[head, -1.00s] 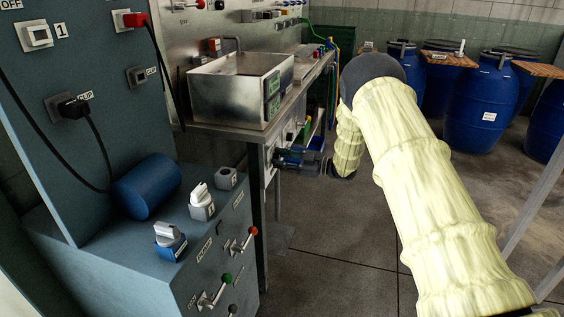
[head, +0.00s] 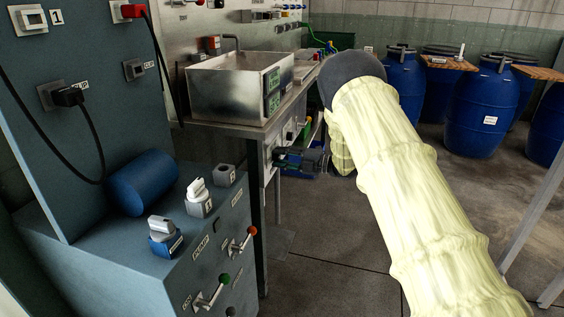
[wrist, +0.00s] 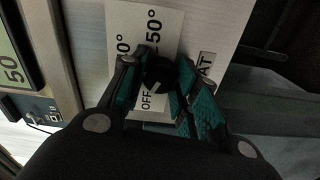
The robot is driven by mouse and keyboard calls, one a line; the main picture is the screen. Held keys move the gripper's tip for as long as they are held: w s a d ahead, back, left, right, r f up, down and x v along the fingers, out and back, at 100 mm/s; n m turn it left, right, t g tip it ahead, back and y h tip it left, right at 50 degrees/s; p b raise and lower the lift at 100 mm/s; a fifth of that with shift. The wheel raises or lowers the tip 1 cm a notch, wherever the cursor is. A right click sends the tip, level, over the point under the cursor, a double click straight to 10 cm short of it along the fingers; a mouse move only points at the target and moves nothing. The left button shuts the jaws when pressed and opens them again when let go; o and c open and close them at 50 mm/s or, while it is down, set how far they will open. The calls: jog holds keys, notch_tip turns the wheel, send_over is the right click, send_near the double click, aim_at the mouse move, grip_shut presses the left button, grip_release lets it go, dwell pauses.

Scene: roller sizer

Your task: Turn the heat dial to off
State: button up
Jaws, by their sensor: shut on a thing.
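The heat dial (wrist: 158,74) is a small dark knob in the wrist view. It sits on a white scale plate (wrist: 146,22) with degree marks and the word OFF; part of the scale is hidden behind my fingers. My gripper (wrist: 160,80) has its teal-padded fingers on both sides of the knob and is shut on it. The dial's exact setting is hard to read. In the head view, my gripper (head: 282,160) is at the front of the metal bench, below the steel tank, and the dial is hidden there.
A steel tank (head: 225,97) with green displays stands on the bench above my gripper. A blue-grey console (head: 110,255) with switches and levers is at the left. Blue barrels (head: 484,110) stand at the back right. The floor (head: 345,260) between is clear.

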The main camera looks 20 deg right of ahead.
jog(key=shift+f+n+b, duration=0.2)
jog(key=shift+n+b, duration=0.15)
jog(key=shift+n, duration=0.45)
jog(key=o, duration=1)
jog(key=shift+d, duration=0.1)
jog(key=shift+c, duration=0.2)
jog(key=shift+o, duration=0.2)
jog(key=shift+r, duration=0.1)
jog(key=v, duration=1.2)
